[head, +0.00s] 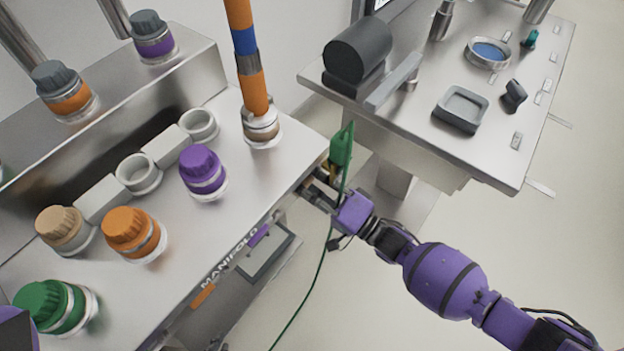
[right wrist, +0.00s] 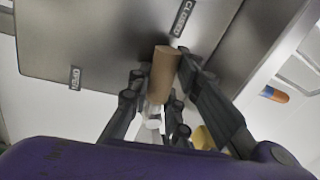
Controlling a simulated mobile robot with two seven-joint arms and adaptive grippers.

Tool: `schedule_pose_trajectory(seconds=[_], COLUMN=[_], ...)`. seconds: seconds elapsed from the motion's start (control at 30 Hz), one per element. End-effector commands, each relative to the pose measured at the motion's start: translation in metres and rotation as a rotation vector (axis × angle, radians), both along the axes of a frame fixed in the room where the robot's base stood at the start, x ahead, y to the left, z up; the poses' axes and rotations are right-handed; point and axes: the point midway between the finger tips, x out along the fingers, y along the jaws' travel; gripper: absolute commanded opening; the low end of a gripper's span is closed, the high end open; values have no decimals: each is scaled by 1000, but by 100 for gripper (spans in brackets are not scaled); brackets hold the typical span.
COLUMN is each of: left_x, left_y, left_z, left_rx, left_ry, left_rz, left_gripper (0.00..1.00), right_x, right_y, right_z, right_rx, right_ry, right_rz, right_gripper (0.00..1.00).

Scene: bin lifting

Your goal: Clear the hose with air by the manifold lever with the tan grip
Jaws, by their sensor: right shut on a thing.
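The tan grip (right wrist: 164,75) of a lever stands between the fingers of my right gripper (right wrist: 160,100) in the right wrist view. The gripper is shut on it. The grip is beside the CLOSED label (right wrist: 182,18) and away from the OPEN label (right wrist: 75,77). In the head view my right gripper (head: 320,190) is at the right end of the manifold's front edge; the tan grip cannot be made out there. The orange hose (head: 254,90) with a blue band stands upright in a collar on the manifold (head: 228,150). My left gripper is not in view.
An orange grip (head: 203,296) and a purple grip (head: 258,236) show along the manifold's front. Several coloured caps, including a purple one (head: 203,170), sit on top. A green device (head: 342,147) with a cable is beside my right gripper. A metal table (head: 430,150) stands right.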

Motion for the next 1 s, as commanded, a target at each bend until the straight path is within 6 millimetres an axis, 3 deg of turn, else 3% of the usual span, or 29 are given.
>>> schedule_pose_trajectory(seconds=[0.4, 0.93, 0.97, 1.0], left_x=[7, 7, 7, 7], left_y=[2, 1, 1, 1], left_z=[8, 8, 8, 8], left_rx=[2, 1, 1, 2], left_ry=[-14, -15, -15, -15], left_rz=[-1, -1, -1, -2], left_gripper=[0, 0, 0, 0], right_x=[1, 0, 0, 0], right_y=[-1, -1, -1, -1], right_z=[9, 9, 9, 9], right_rx=[108, 124, 124, 123], right_ry=[148, 169, 169, 168], right_rz=[-4, -3, -3, -3], right_gripper=[0, 0, 21, 26])
